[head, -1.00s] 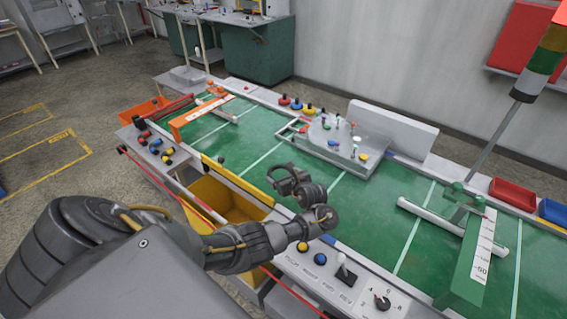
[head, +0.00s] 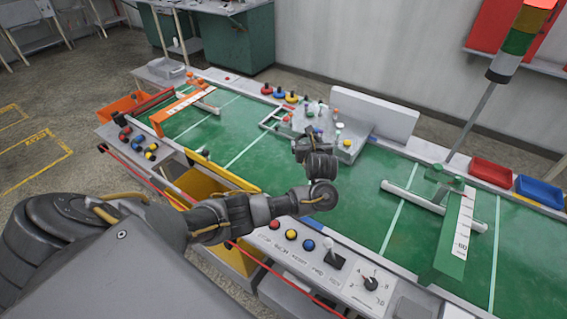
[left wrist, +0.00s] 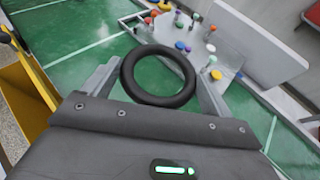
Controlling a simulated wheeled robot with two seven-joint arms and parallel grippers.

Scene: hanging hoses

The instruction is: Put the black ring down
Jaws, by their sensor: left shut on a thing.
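The black ring (left wrist: 159,100) is held between the two grey fingers of my left gripper (left wrist: 157,72) in the left wrist view. Green table surface shows through its opening. In the head view my left gripper (head: 308,145) is over the green table (head: 355,200), in front of the grey peg block (head: 347,151). The ring is hard to make out there against the dark gripper. I cannot tell its exact height above the table. My right gripper is not in view.
The grey block carries several coloured pegs. An orange bar stand (head: 185,108) is on the left and a green bar stand (head: 459,240) on the right. A yellow bin (head: 200,181) and a button panel (head: 330,265) line the front edge. Green surface between block and green stand is clear.

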